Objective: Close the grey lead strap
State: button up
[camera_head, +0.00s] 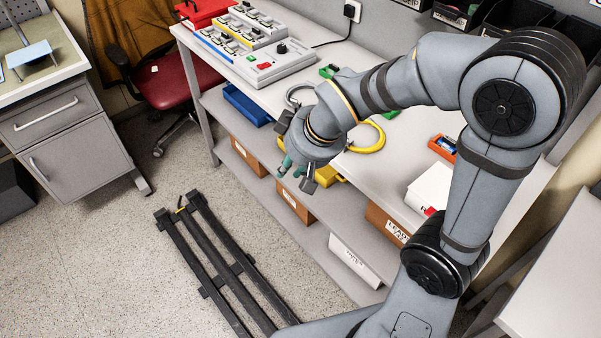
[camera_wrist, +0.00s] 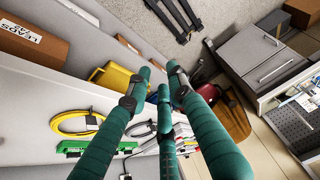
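A grey looped strap (camera_head: 291,93) lies on the white bench, behind my gripper in the head view. It is partly hidden by my wrist, so I cannot tell how its ends sit. My gripper (camera_head: 294,168) hangs just past the bench's front edge, apart from the strap. In the wrist view my teal fingers (camera_wrist: 157,82) have a gap between their tips and hold nothing. A yellow looped strap (camera_head: 367,136) lies on the bench to the right; it also shows in the wrist view (camera_wrist: 57,122).
Grey control boxes (camera_head: 268,62) and a red case (camera_head: 205,12) stand at the bench's far end. Green blocks lie near the straps. A yellow bin (camera_wrist: 112,78) and cardboard boxes (camera_head: 249,157) sit on the lower shelf. A black frame (camera_head: 225,268) lies on the open floor.

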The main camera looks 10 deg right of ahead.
jog(key=shift+s+f, duration=0.1)
jog(key=shift+s, duration=0.15)
